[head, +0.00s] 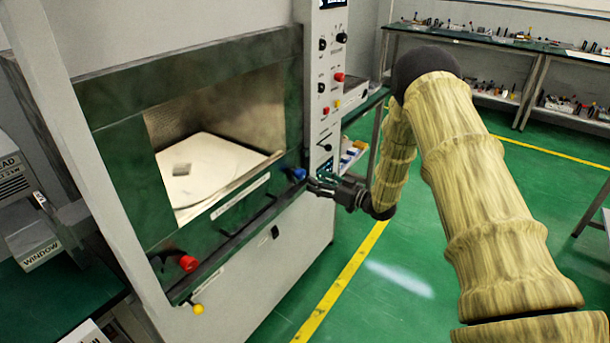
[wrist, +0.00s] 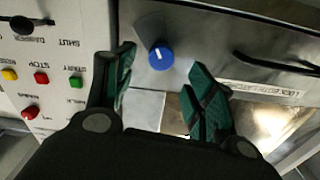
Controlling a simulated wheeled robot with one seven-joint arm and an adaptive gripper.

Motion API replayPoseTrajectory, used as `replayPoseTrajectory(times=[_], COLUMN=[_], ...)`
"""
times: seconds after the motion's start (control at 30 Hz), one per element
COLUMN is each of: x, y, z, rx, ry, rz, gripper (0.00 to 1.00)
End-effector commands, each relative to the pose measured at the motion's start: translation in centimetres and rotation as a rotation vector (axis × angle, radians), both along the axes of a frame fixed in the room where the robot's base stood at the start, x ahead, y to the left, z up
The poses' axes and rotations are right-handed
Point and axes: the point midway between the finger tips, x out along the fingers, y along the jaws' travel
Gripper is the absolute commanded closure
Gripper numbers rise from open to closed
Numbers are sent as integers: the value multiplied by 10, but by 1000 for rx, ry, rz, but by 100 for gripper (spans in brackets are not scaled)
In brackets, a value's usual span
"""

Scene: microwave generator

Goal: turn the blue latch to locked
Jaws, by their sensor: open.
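My gripper (head: 312,185) is close to the latch from the right in the head view. In the wrist view my gripper (wrist: 160,66) is open and empty, with one green-padded finger on each side of the latch. I cannot tell whether a finger touches it.
A red knob (head: 188,263) and a yellow knob (head: 198,309) sit at the front left. The control panel (head: 323,110) rises just behind my gripper.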

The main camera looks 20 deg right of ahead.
Motion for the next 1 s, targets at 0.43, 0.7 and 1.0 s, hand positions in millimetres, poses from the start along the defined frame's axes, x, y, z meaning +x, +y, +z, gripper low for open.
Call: replayPoseTrajectory(times=[0.43,0.7,1.0], x=[45,49,49], y=[37,40,39], z=[0,-1,-1], rx=[-1,0,0], ry=[1,1,1], rz=[1,0,0], gripper=[45,45,76])
